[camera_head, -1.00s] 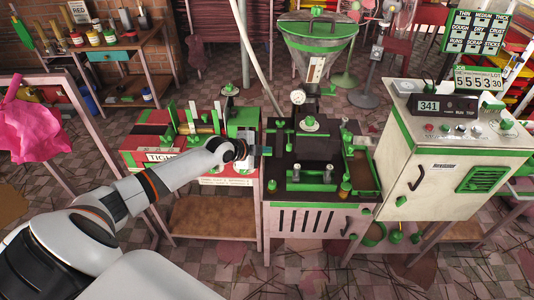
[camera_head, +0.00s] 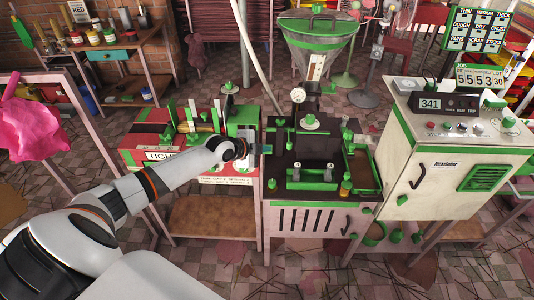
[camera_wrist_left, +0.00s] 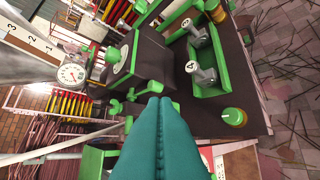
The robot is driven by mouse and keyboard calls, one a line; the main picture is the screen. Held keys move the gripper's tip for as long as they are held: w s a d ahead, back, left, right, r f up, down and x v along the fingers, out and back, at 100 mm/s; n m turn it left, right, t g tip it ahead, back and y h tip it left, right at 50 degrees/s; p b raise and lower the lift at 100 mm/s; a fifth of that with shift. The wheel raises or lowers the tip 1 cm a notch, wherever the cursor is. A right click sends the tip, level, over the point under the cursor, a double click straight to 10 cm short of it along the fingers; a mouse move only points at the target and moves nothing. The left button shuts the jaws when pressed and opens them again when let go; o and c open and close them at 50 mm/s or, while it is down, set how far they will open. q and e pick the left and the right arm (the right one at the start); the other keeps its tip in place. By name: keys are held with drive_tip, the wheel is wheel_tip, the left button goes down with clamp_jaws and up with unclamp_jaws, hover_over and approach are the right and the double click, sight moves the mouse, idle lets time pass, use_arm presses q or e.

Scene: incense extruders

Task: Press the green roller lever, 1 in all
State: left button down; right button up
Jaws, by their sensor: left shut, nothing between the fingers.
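My left gripper (camera_head: 266,149) is shut and empty, at the left edge of the dark-topped extruder (camera_head: 300,176). Its teal fingers also show in the left wrist view (camera_wrist_left: 158,104), pressed together and pointing toward the dark block. A small green lever-like part (camera_wrist_left: 152,87) shows just beyond the fingertips, partly hidden by them; I cannot tell if they touch it. I cannot tell for certain that this is the roller lever. My right gripper is not in view.
A green-rimmed hopper (camera_head: 317,35) and a round gauge (camera_head: 298,95) rise behind the extruder. A green knob (camera_wrist_left: 233,116) stands near its edge. A red and green bench machine (camera_head: 150,138) is at left, and a white control cabinet (camera_head: 455,165) at right.

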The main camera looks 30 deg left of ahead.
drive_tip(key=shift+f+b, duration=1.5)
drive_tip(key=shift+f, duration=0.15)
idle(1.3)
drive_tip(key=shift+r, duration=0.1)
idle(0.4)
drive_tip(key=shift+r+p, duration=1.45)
drive_tip(key=shift+p, duration=0.1)
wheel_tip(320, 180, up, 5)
drive_tip(key=p, duration=0.5)
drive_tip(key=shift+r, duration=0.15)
